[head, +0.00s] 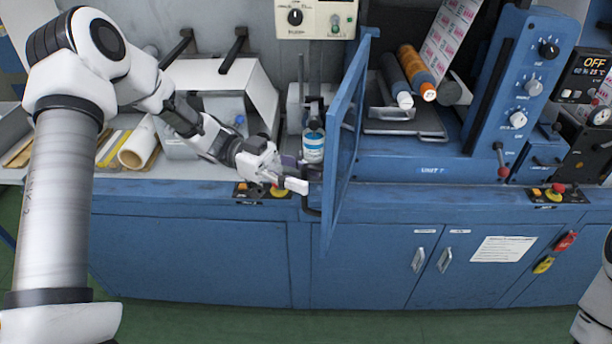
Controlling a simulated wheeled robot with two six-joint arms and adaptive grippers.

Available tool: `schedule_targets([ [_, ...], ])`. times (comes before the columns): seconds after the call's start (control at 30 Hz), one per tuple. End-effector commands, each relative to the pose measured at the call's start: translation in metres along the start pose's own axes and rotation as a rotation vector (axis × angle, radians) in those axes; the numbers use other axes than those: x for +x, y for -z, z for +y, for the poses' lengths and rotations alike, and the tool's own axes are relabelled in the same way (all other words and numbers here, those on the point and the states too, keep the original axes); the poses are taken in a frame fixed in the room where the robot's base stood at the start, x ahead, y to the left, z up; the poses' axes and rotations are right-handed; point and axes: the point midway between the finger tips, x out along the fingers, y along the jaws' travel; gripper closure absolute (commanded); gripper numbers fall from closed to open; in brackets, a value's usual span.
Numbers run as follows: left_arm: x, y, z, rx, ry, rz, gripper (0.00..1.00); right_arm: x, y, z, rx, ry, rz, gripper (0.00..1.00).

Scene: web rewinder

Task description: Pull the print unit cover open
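The print unit cover (349,125) is a blue-framed panel hinged on the print unit. It stands swung out toward me, seen nearly edge-on, and the rollers behind it are exposed. A dark handle (307,205) shows on the left side of its lower part. My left gripper (297,179) is just left of the cover at handle height. A pale finger reaches toward the handle; I cannot tell whether the fingers touch or close on it. My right gripper is out of view.
An orange roller (417,73) and a printed label web (451,38) are behind the cover. A blue-white can (313,146) stands close beyond my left gripper. Red-yellow buttons (278,190) sit on the front ledge below it. Green floor (250,322) in front is clear.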

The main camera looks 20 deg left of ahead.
Motion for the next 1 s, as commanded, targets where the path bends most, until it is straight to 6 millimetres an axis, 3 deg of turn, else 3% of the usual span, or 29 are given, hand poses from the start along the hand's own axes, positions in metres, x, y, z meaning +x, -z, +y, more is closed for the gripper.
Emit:
schedule_targets([
  [0.3,-0.077,0.000,-0.001,0.003,0.005,0.000,0.61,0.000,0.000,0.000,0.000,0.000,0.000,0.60],
  [0.43,-0.101,-0.001,-0.001,0.001,0.004,0.000,0.61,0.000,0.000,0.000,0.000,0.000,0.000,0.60],
  [0.6,-0.111,0.000,0.000,-0.001,0.001,-0.001,0.61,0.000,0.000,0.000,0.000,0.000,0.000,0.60],
  [1.0,-0.111,0.000,0.000,-0.001,0.001,-0.001,0.61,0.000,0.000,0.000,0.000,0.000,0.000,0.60],
])
